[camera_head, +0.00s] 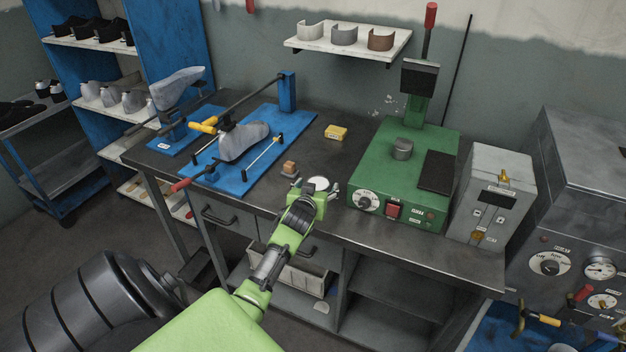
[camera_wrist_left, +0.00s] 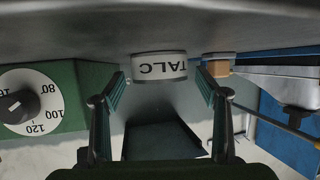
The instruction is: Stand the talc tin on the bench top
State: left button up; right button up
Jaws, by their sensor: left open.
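The talc tin (camera_head: 318,183) is a small white tin near the front edge of the bench top (camera_head: 370,215). In the left wrist view the tin (camera_wrist_left: 158,66) shows its TALC label upside down, as the bench does, so it stands upright on the bench surface. My left gripper (camera_head: 316,189) is right at the tin, on its near side. In the wrist view its two fingers (camera_wrist_left: 162,84) are spread, with gaps on both sides of the tin between their tips. The gripper hides the tin's lower part in the head view. My right gripper is not in view.
A small brown block (camera_head: 289,168) is left of the tin. A green machine with a dial (camera_head: 400,180) stands to the right, a blue plate with a grey sole mould (camera_head: 243,141) to the left. Bare bench lies between.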

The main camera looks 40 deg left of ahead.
pick_arm(q)
jog(key=v, duration=1.1)
jog(key=shift+s+r, duration=0.1)
jog(key=shift+s, duration=0.15)
